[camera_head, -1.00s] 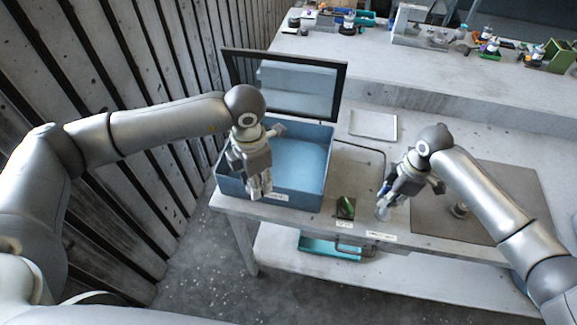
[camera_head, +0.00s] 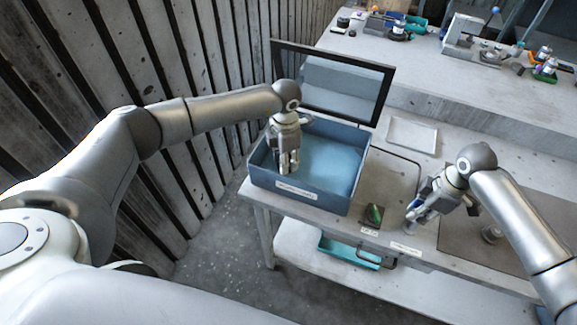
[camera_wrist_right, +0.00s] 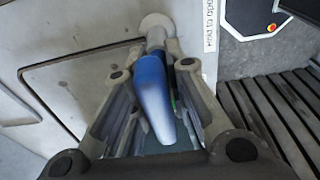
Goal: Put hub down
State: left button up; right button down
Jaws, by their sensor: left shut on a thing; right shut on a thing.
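My left gripper (camera_head: 288,168) points down over the blue box (camera_head: 300,193), near its front left. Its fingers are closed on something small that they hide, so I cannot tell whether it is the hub. My right gripper (camera_head: 416,212) is at the right, over the table's front part. It is shut on a blue-handled tool, which shows between its fingers in the right wrist view (camera_wrist_right: 155,95). A pale round piece (camera_wrist_right: 157,25) shows at the tool's far end. A small round metal part (camera_head: 491,234) stands on the dark mat (camera_head: 465,240); I cannot tell whether it is the hub.
The box's framed lid (camera_head: 345,110) stands open behind it. A white tray (camera_head: 412,135) and a small green item (camera_head: 374,214) lie on the table. A teal bin (camera_head: 348,252) is on the lower shelf. Several small items crowd the back bench.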

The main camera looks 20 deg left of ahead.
pick_arm(q)
jog(key=shift+f, duration=1.95)
jog(key=shift+f, duration=0.15)
jog(key=o, duration=1.1)
notch_tip(320, 180, up, 12)
jog(key=shift+r, duration=0.15)
